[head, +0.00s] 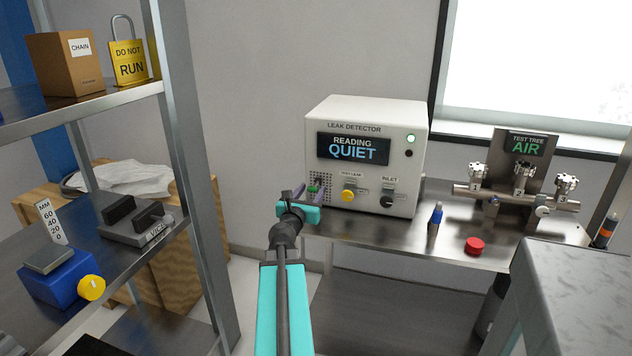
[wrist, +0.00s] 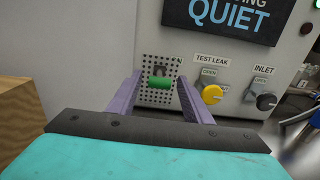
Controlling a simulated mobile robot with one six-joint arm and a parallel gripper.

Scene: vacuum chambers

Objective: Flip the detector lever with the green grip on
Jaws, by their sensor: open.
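The leak detector (head: 370,120) is a white box on a steel bench, its screen reading QUIET. The lever's green grip (head: 314,189) shows at the lower left of its front face, by a perforated panel. In the wrist view the green grip (wrist: 160,83) lies crosswise in front of that panel. My gripper (head: 306,194) is in front of the detector's lower left. In the wrist view its purple fingers (wrist: 158,92) are open, one on each side of the green grip. I cannot tell whether they touch it.
A yellow TEST LEAK knob (head: 348,195) and a black INLET knob (head: 387,199) sit right of the lever. A blue bottle-like item (head: 436,218) and a red cap (head: 474,245) are on the bench. A valve tree (head: 520,185) stands at right, shelves (head: 165,130) at left.

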